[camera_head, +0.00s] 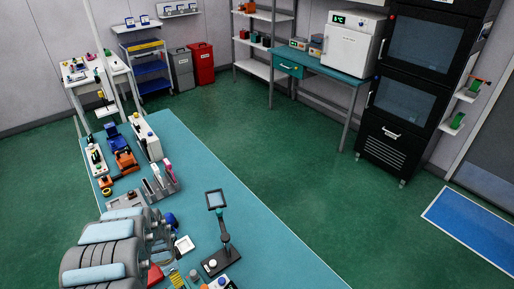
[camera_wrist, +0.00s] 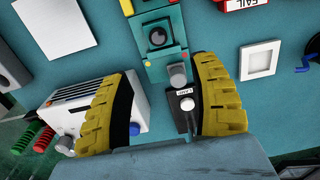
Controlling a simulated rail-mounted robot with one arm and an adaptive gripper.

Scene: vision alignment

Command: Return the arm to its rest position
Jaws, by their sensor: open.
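In the wrist view my gripper (camera_wrist: 164,75) has its two yellow ribbed fingers spread wide apart, with nothing held between them. It points down over the teal bench (camera_wrist: 215,30). A small black box marked LAMP with a grey knob (camera_wrist: 180,76) lies between the fingers, close to the right one. A teal device with a round dark lens (camera_wrist: 157,38) lies just beyond the fingertips. A white slotted box with a blue knob (camera_wrist: 88,98) is beside and partly behind the left finger. In the head view my grey arm fills the lower left; the gripper's fingers cannot be made out there.
A small screen on a stand (camera_head: 216,200) rises from the bench (camera_head: 235,185) right of my arm. Bottles in a rack (camera_head: 160,181) and orange tools (camera_head: 125,160) stand behind it. Green floor (camera_head: 300,185) is clear.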

